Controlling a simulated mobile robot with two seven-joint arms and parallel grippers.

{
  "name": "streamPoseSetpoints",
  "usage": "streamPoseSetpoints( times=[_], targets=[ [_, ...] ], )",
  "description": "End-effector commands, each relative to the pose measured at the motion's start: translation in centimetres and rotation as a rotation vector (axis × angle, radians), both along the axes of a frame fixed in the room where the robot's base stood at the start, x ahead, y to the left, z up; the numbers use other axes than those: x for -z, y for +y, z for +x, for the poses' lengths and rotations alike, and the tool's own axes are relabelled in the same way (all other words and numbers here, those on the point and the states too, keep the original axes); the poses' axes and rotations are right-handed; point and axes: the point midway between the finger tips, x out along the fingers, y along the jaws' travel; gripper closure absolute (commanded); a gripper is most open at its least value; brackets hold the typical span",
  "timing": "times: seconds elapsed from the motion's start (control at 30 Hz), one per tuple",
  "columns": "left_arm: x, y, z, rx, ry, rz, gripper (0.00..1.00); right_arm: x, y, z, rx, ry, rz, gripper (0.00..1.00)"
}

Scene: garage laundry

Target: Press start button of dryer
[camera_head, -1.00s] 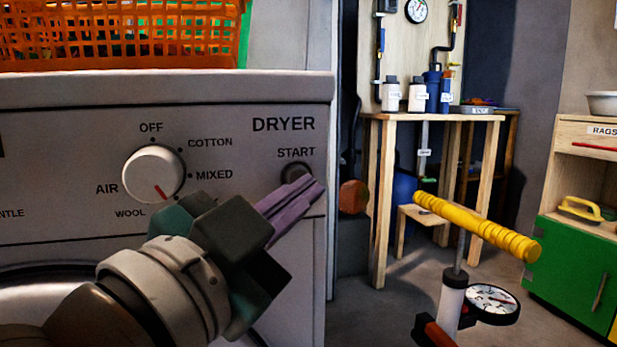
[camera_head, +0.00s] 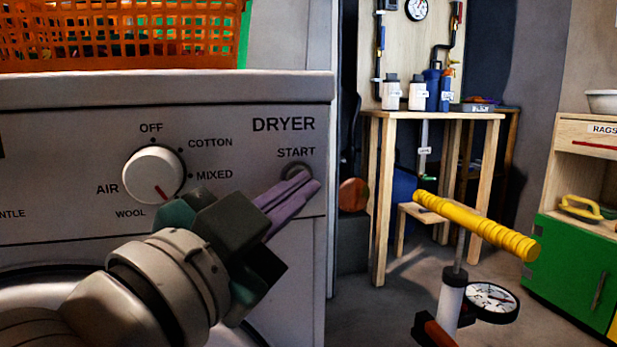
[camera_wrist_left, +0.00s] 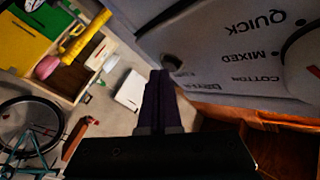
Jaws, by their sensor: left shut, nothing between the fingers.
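The dryer (camera_head: 60,228) fills the left of the head view, with a white dial (camera_head: 153,174) and a round dark start button (camera_head: 297,170) under the word START. My left gripper (camera_head: 310,183) is shut and empty. Its purple fingertips lie just below and in front of the button and cover its lower part in the head view. I cannot tell whether they touch it. In the left wrist view the button (camera_wrist_left: 172,62) shows just beyond the fingertips (camera_wrist_left: 160,75), slightly up and right. My right gripper is not in view.
An orange basket (camera_head: 120,40) stands on top of the dryer. A yellow-handled pump with a gauge (camera_head: 490,300) stands on the floor at right. A wooden workbench (camera_head: 435,116) and a green cabinet (camera_head: 570,262) are farther back.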

Motion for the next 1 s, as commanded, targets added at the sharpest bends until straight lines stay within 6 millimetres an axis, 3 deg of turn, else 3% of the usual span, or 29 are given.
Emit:
streamPoseSetpoints(
  times=[0.6,1.0],
  targets=[
    [0.0,0.1,0.3,-0.001,0.001,0.000,1.00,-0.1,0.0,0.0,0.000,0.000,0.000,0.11],
    [-0.1,-0.4,-1.2,0.000,0.002,0.001,1.00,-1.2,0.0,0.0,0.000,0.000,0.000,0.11]
  ],
)
